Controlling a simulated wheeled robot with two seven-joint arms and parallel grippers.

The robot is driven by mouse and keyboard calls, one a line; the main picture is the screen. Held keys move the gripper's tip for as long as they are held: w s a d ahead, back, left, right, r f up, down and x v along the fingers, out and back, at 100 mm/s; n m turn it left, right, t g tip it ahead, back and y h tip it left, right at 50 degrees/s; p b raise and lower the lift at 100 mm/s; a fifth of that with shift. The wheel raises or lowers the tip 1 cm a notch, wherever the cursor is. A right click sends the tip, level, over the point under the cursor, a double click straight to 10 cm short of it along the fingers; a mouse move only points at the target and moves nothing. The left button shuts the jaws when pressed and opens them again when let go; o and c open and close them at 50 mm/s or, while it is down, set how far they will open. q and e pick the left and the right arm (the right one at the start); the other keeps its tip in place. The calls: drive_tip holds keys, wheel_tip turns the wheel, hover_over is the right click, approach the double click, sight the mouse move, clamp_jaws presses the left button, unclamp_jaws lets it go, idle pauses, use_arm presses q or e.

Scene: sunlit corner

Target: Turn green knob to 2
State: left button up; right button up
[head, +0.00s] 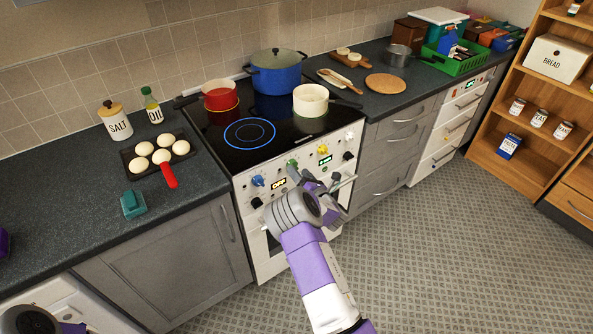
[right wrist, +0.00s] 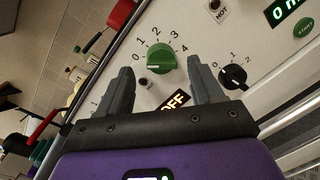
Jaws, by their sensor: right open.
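The green knob (right wrist: 160,57) is on the white front panel of the stove, with a scale from 0 to 4 around it. A pale line crosses the knob, roughly sideways in the right wrist view; which number it points to I cannot tell for certain. In the head view the green knob (head: 293,163) shows just beyond my right gripper (head: 311,180). My right gripper (right wrist: 160,90) is open and empty, its fingers apart, facing the panel with the knob ahead between them. I see no contact with the knob. My left gripper's fingers are not in view.
A black knob (right wrist: 233,77) sits beside the green one, and a display (right wrist: 173,101) reads OFF. Blue (head: 257,181) and yellow (head: 322,150) knobs are on the same panel. Pots, including a blue one (head: 276,72), stand on the cooktop. The floor (head: 440,250) is clear.

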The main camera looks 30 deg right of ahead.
drive_tip(key=shift+w, duration=1.45)
drive_tip(key=c, duration=1)
